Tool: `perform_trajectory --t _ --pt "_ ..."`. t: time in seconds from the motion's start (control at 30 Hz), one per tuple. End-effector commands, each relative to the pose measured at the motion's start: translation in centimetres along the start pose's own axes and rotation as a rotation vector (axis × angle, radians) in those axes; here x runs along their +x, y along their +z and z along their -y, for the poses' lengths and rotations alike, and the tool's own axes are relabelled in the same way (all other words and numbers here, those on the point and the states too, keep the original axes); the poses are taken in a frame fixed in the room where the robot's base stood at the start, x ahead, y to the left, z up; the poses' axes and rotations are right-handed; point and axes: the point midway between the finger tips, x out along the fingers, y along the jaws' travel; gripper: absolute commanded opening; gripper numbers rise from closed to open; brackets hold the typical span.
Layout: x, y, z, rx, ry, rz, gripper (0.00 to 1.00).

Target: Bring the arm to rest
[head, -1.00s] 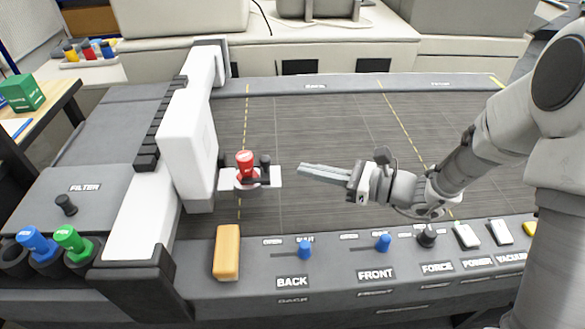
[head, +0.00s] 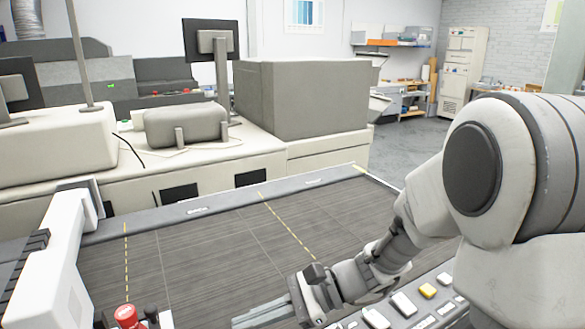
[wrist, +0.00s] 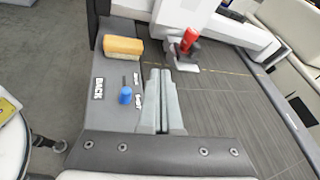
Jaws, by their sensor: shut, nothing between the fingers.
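My gripper (head: 262,312) is in the lower middle of the head view, over the dark ribbed bed (head: 205,255) of the machine. Its fingers are together with nothing between them. In the wrist view the shut fingers (wrist: 160,75) point up the picture, beside the blue knob (wrist: 125,96) and the BACK label. The red pen (wrist: 189,39) sits in the white carriage (wrist: 178,62) ahead of the fingers and apart from them. In the head view the red pen (head: 127,316) shows at the bottom edge.
A yellow-tan block (wrist: 123,47) lies on the grey control strip. The white gantry (head: 55,255) stands at the left of the bed. A yellow button (head: 428,291) is on the panel near my arm. Behind the bed are a counter, a monitor (head: 212,45) and a large grey box (head: 300,100).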

Motion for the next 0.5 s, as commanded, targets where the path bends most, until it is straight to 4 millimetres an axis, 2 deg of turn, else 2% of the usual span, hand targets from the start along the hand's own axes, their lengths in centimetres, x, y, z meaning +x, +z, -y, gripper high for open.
perform_trajectory --t 0.03,0.2,0.5 --pt "-0.6 0.7 -1.0 -0.073 0.035 -0.055 0.0" --pt "-2.9 1.4 -4.3 -0.302 0.158 -0.247 0.0" --pt "-8.7 1.5 -8.7 -0.691 0.363 -0.613 0.0"
